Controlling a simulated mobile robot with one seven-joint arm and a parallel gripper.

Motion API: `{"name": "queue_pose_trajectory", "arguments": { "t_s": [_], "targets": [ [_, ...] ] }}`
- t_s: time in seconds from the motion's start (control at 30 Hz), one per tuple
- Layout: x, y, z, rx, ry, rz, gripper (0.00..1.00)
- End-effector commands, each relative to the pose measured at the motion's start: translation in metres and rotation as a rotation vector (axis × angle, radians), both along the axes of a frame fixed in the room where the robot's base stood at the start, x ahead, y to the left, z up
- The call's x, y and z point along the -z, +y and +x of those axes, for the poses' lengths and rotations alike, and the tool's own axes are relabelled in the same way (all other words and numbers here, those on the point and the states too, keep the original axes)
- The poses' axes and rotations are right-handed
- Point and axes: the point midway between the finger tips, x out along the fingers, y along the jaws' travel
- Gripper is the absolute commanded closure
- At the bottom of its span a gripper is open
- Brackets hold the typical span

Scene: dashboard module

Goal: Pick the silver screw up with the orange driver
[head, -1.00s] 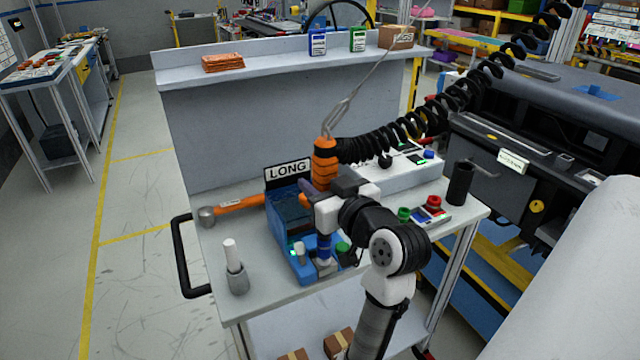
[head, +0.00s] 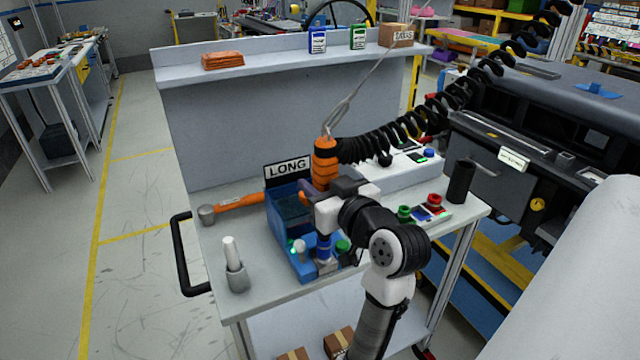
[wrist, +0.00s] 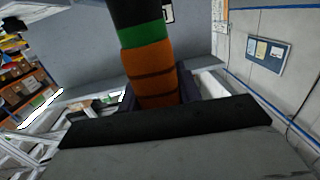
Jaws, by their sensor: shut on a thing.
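The orange driver (head: 326,165) stands upright over the blue screw box in the head view, hanging on a cable with a black coiled hose at its top. My gripper (head: 326,193) is shut on the driver's orange body. The driver also shows in the wrist view (wrist: 153,72), with a green band and black part above the orange. The driver's lower blue part (head: 323,247) reaches down to the front of the blue box (head: 304,272), at a small grey piece. I cannot make out the silver screw; the driver's tip is too small to tell whether it touches anything.
A sign reading LONG (head: 288,168) stands behind the box. An orange-handled hammer (head: 238,203) lies left on the cart, and a grey holder with a white stick (head: 235,272) stands front left. A black cylinder (head: 460,182) and a red-and-green button panel (head: 428,209) are to the right.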

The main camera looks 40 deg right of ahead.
Motion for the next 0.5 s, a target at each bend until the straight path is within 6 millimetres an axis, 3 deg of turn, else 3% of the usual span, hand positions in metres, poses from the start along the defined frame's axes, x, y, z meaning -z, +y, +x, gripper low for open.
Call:
{"name": "queue_pose_trajectory", "arguments": {
  "t_s": [0.5],
  "targets": [
    [0.0052, 0.001, 0.0006, -0.003, 0.0, -0.002, 1.0]
  ]
}}
